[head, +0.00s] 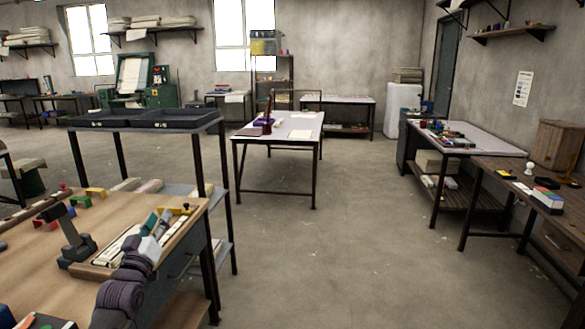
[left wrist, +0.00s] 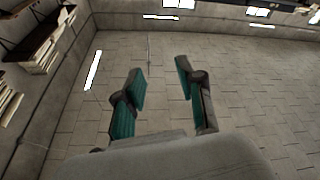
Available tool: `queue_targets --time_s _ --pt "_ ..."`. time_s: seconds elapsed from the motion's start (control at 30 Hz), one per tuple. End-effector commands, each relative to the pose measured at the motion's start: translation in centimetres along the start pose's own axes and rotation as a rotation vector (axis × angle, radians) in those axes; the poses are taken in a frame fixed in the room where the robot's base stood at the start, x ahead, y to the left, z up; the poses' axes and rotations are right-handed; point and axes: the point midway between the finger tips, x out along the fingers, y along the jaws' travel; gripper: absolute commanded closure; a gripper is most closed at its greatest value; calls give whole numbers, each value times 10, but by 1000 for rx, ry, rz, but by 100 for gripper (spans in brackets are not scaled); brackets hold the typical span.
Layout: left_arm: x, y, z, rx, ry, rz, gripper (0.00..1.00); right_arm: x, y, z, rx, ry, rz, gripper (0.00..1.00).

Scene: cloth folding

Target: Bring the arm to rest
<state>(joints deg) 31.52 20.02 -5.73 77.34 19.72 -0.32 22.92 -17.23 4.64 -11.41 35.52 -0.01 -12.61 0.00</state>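My left arm (head: 122,292) rises from the bottom of the head view, over the right part of the wooden workbench (head: 30,275). My left gripper (head: 157,221), with teal finger pads, is at its far end and points away from me. In the left wrist view the left gripper (left wrist: 160,76) has its two fingers well apart with nothing between them. My right gripper is not in view.
A tray (head: 98,262) and a dark upright device (head: 74,236) are on the workbench. A rack with black trays (head: 145,118) stands just behind. A white-topped table (head: 285,131) is farther back. The floor (head: 340,250) to the right is clear up to the side benches (head: 500,175).

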Motion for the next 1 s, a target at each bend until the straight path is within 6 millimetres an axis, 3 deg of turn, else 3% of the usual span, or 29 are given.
queue_targets --time_s 0.03,0.2,0.47,0.67,0.8,1.0 --pt "0 -6 10 188 -51 -22 62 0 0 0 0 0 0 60" --pt "-7 -34 37 782 -225 -89 62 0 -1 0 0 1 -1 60" --pt "-75 -72 165 705 -460 -96 62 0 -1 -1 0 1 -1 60" --pt "-166 -101 274 663 -687 -110 62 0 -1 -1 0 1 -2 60" --pt "-248 -115 343 631 -855 -119 62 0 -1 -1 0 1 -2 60" --pt "-381 -125 421 583 -1090 -132 62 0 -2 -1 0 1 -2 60"
